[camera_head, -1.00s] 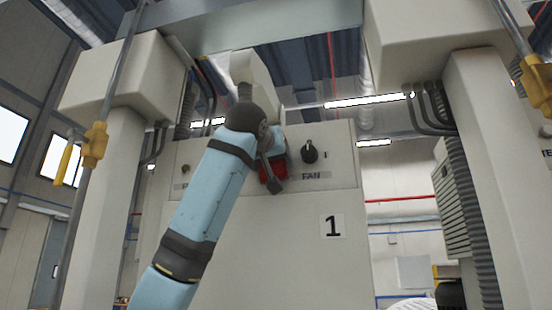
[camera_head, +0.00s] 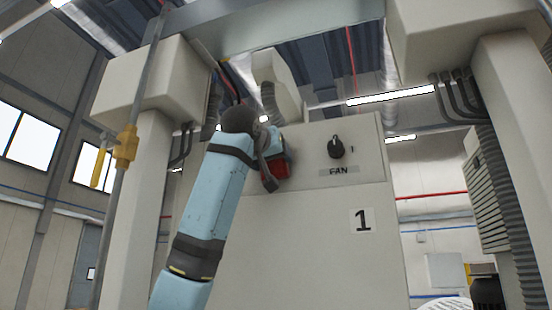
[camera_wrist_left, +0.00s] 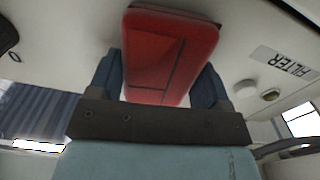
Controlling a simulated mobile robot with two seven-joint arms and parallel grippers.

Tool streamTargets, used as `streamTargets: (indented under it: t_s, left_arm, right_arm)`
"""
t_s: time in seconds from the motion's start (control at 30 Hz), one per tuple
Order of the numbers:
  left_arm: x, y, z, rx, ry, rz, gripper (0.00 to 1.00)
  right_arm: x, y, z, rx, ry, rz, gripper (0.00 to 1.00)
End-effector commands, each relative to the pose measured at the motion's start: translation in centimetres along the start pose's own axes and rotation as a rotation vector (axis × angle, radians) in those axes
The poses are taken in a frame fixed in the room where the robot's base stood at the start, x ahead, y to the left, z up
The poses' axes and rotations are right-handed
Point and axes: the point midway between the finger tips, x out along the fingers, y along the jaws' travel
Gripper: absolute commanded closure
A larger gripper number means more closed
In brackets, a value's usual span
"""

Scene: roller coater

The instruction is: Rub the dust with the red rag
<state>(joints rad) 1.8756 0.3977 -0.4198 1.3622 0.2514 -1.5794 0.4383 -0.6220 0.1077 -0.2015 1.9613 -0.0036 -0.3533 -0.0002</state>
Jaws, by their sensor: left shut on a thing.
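The red rag (camera_head: 281,167) is a red block-like pad at the end of my left arm, in front of the pale machine panel. In the left wrist view the rag (camera_wrist_left: 168,55) sits between the two dark blue fingers of my left gripper (camera_wrist_left: 160,78), which is shut on it. The rag's far end is at or close to the pale panel surface; I cannot tell whether it touches. In the head view my left gripper (camera_head: 273,170) is mostly hidden behind its own wrist. I cannot make out any dust. My right gripper is not in view.
A black FAN knob (camera_head: 337,148) sticks out of the panel right of the rag. A FILTER label (camera_wrist_left: 285,62) and round knobs (camera_wrist_left: 245,88) show in the wrist view. Pale machine posts (camera_head: 135,200) stand on both sides.

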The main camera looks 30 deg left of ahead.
Motion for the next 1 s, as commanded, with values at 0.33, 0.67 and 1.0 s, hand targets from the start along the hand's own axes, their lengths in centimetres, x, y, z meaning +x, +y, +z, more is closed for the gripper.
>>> streamTargets:
  t_s: [0.33, 0.67, 1.0]
  left_arm:
    - [0.1, 0.4, -2.5, -0.001, 0.0, 0.001, 0.47]
    - [0.2, 2.2, -2.1, 0.001, 0.0, 0.002, 0.47]
    - [0.3, 4.3, -1.8, 0.0, -0.001, 0.001, 0.47]
  right_arm:
    - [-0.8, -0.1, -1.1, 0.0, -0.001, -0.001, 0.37]
    - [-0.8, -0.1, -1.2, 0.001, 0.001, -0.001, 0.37]
    - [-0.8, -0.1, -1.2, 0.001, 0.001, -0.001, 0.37]
